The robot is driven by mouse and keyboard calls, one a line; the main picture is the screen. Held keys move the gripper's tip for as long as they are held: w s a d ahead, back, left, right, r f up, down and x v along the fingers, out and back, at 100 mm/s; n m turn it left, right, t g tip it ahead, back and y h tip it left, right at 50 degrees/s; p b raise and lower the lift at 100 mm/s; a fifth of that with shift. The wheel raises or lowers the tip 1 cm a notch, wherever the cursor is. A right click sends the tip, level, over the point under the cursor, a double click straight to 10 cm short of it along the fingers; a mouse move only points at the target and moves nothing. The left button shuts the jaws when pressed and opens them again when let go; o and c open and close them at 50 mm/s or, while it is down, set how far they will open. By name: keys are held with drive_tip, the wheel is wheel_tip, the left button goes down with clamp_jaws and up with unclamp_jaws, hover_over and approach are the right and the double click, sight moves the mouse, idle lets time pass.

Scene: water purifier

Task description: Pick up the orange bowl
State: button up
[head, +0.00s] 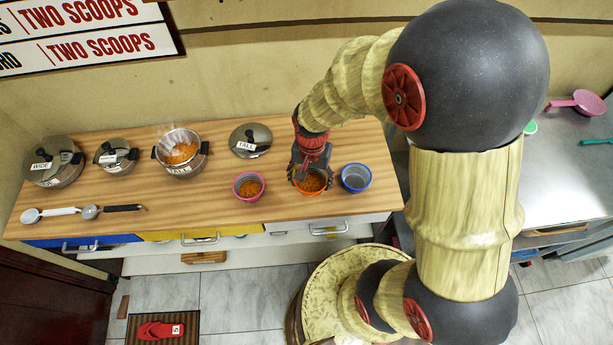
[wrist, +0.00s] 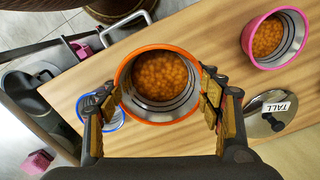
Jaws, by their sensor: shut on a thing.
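The orange bowl (head: 312,192) stands near the front edge of the wooden counter, between a pink bowl and a blue bowl. It holds small orange-brown pieces, and its orange rim (wrist: 122,74) shows clearly in the wrist view. My gripper (head: 311,178) reaches down from above with its fingers on the two sides of the bowl. In the wrist view my gripper (wrist: 160,103) has a finger against the left and right walls of the bowl, shut on it. The bowl looks upright. I cannot tell whether its base touches the counter.
The pink bowl (head: 248,186), with similar contents, is close on the left. The blue bowl (head: 355,177) is close on the right. A lid marked TALL (head: 250,140) lies behind, and several pots and two scoops (head: 90,211) are farther left on the counter (head: 190,207).

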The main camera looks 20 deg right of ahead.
drive_tip(key=s+d+r+p, duration=0.1)
drive_tip(key=s+r, duration=0.3)
drive_tip(key=s, duration=0.4)
drive_tip(key=shift+s+d+r+p, duration=0.35)
drive_tip(key=shift+s+p, duration=0.05)
drive_tip(key=shift+p, duration=0.2)
